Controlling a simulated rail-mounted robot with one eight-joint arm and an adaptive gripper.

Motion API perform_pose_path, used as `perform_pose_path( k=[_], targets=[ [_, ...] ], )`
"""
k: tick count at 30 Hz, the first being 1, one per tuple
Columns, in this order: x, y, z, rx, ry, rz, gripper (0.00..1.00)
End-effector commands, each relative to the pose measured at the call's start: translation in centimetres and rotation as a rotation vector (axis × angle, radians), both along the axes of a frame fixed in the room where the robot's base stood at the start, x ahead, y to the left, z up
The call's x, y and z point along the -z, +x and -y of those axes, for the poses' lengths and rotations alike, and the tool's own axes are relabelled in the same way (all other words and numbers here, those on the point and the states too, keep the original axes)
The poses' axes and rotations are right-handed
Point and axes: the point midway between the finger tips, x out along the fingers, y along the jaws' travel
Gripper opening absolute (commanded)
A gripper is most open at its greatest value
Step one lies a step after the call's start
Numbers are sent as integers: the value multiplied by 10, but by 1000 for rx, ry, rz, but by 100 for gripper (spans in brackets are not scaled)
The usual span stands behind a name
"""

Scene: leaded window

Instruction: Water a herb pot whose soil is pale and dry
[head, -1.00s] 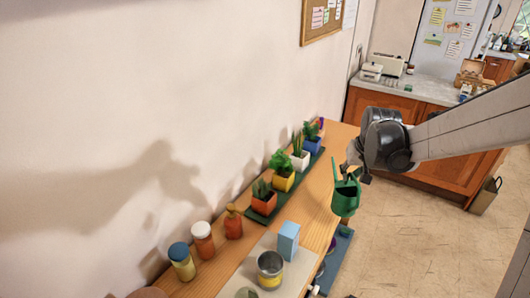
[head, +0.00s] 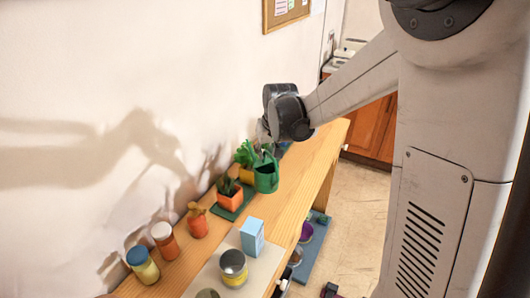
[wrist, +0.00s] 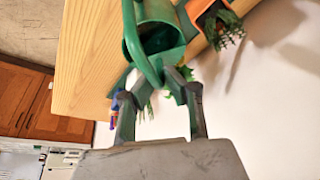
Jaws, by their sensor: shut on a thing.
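My gripper (head: 265,138) is shut on the green watering can (head: 266,180), holding it roughly upright above the wooden counter. In the wrist view my gripper (wrist: 158,92) has the can (wrist: 160,32) between and beyond its fingers, and its open top shows. An orange pot (head: 230,200) with a green plant stands left of the can. A yellow pot (head: 245,177) with a leafy herb is behind the can and partly covered. The orange pot also shows in the wrist view (wrist: 207,14). The soil in the pots cannot be made out; any pots farther back are hidden.
The pots stand on a dark green strip along the wall. Nearer are an orange bottle (head: 197,221), two jars (head: 166,241) (head: 142,266), a blue carton (head: 252,236) and a metal tin (head: 234,268). The counter (head: 305,178) is bare right of the can.

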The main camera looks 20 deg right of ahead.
Motion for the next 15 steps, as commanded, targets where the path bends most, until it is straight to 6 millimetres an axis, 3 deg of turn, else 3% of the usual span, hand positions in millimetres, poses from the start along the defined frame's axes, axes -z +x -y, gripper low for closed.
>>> perform_pose_path(
  k=[6, 15],
  targets=[
    [2, 0, 0, 1, -7, -4, 0],
    [26, 6, -1, 0, -26, -115, 0]
  ],
)
